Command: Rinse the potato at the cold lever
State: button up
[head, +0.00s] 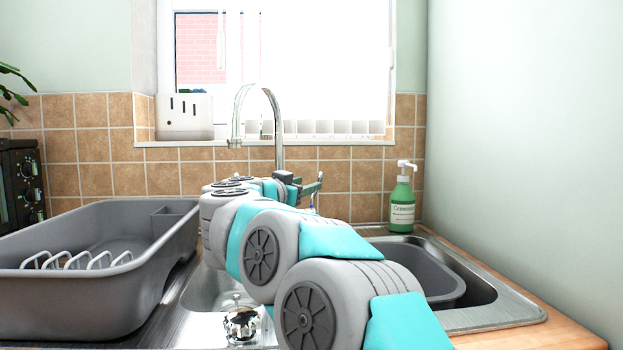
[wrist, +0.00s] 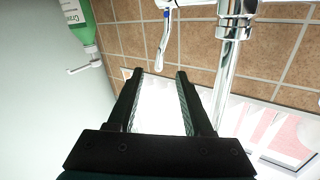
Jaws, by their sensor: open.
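The chrome tap (head: 277,120) stands behind the sink, its curved spout hanging to the left. A slim chrome lever with a blue mark, likely the cold lever, shows in the wrist view (wrist: 164,40), just beyond my fingertips and left of the tap's thick chrome body (wrist: 232,30). My gripper (head: 312,186) is near the tap's base. In the wrist view my gripper (wrist: 160,72) is open, with nothing between its fingers and the lever apart from them. No potato is visible in either view. My arm hides much of the sink and tap base.
A grey dish drainer (head: 90,290) with a white rack stands left. A grey basin (head: 420,268) sits in the steel sink (head: 500,315) at right. A green soap bottle (head: 402,205) stands behind it, near the right wall. A shiny chrome object (head: 240,324) is in front.

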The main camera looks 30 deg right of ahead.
aim_at(314, 197)
jog(key=x, duration=0.8)
jog(key=shift+w+f, duration=0.15)
jog(key=shift+f, duration=0.15)
grip_shut()
dwell(1.2)
